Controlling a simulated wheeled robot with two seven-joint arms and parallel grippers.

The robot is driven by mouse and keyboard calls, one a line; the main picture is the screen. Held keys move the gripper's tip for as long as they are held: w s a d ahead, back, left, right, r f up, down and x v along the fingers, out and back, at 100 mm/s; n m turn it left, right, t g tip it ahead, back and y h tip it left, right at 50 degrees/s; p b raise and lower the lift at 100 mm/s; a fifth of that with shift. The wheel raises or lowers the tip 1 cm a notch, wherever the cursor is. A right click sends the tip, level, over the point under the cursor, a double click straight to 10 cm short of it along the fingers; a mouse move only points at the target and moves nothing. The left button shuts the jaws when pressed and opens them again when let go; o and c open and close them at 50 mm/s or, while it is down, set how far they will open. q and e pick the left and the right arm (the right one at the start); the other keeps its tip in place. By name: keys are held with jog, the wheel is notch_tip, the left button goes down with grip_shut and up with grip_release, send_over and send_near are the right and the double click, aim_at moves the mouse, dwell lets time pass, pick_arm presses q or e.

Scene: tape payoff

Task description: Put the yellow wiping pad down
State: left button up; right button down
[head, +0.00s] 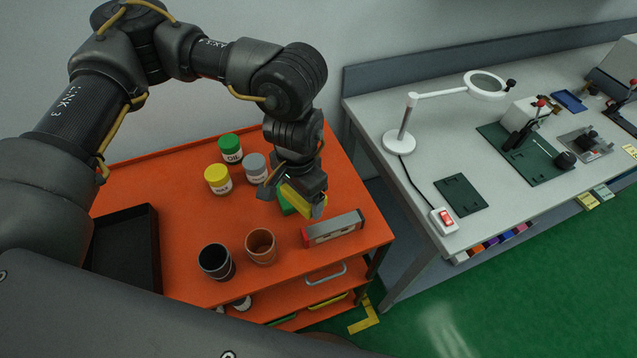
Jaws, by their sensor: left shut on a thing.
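The yellow wiping pad (306,203) is in my left gripper (297,192), above the right part of the orange cart top (180,265). The gripper is shut on it and points down. A green thing (286,201) shows partly behind and below the pad. I cannot tell whether the pad touches it. The gripper hides part of the pad. My right gripper is not in view.
Beside the pad stand a grey-and-red block (334,229), a brown cup (261,246), a black cup (216,262), and yellow (218,179), grey (255,167) and green-lidded (230,149) jars. A black tray (125,250) lies left. A grey workbench (420,175) stands right.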

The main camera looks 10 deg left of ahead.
pick_arm(q)
jog(key=w+f, duration=0.2)
jog(key=w, duration=0.1)
jog(key=w+f+p, duration=0.1)
jog(key=w+f, duration=0.2)
jog(key=w, duration=0.1)
jog(key=w+d+f+p, duration=0.1)
jog(key=w+f, duration=0.1)
jog(key=w, duration=0.1)
jog(key=shift+w+f, duration=0.35)
jog(key=shift+w+d+f, duration=0.1)
jog(key=shift+w+f, duration=0.05)
jog(key=shift+f, duration=0.1)
jog(key=shift+w+f, duration=0.25)
jog(key=shift+w, duration=0.05)
jog(key=shift+w+f, duration=0.2)
jog(key=shift+s+f+p, duration=0.1)
jog(key=shift+f+p, duration=0.75)
jog(key=shift+f, duration=0.65)
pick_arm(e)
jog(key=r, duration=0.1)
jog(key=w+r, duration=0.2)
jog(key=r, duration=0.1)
pick_arm(q)
jog(key=shift+f, duration=0.1)
